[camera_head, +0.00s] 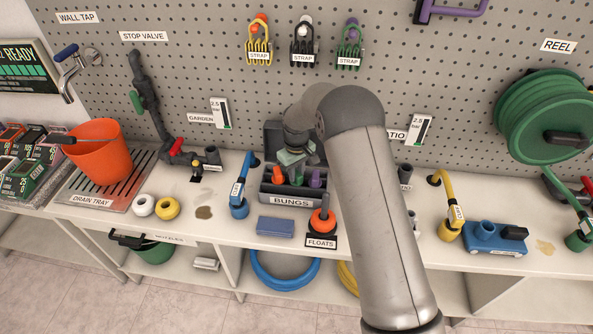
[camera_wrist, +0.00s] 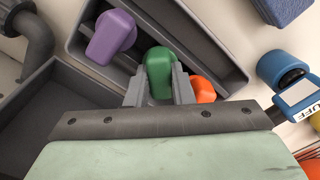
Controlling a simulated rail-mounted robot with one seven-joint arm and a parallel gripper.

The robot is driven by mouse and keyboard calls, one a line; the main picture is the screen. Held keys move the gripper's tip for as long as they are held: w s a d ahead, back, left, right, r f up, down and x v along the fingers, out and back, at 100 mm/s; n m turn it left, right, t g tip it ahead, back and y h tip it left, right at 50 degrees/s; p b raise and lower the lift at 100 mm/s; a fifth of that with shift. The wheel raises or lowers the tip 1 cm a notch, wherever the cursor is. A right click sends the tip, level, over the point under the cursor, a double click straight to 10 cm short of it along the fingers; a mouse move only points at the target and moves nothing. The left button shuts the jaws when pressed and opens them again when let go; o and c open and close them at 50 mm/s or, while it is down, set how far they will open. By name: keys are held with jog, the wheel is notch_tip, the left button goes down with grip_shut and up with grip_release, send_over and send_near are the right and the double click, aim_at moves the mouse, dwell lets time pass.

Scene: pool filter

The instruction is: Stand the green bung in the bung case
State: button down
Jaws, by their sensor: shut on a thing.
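The grey bung case (camera_head: 290,201), labelled BUNGS, stands on the bench with its lid raised behind. It also fills the upper part of the wrist view (camera_wrist: 207,42). The green bung (camera_wrist: 158,66) is between the fingers of my gripper (camera_wrist: 158,84), which is shut on it. The bung is at the case, between the purple bung (camera_wrist: 112,34) and the orange bung (camera_wrist: 202,90). Its lower end is hidden, so I cannot tell whether it touches the case floor. In the head view my gripper (camera_head: 295,171) is over the case, partly hiding the bung.
A blue cuff fitting (camera_head: 239,205) stands just left of the case. A blue block (camera_head: 275,226) and an orange float (camera_head: 322,221) are in front. My arm covers the bench to the right. Bare bench lies left, around a brown stain (camera_head: 204,212).

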jog(key=c, duration=1.3)
grip_release()
jog(key=shift+o, duration=0.2)
notch_tip(320, 180, up, 12)
jog(key=b, duration=0.2)
jog(key=shift+r, duration=0.15)
jog(key=s+d+r+m, duration=0.2)
jog(key=s+d+r, duration=0.25)
jog(key=s, duration=0.25)
jog(key=s+d+r+m, duration=0.2)
jog(key=s+d+r, duration=0.2)
jog(key=s+d, duration=0.3)
jog(key=s+d+f+m, duration=0.1)
jog(key=s+d+m, duration=0.1)
jog(key=s, duration=0.9)
jog(key=s+d+f+m, duration=0.1)
jog(key=s+d, duration=0.3)
jog(key=s, duration=0.8)
jog(key=shift+d+f+m+t, duration=0.15)
jog(key=shift+m+t, duration=0.15)
jog(key=shift+m, duration=0.2)
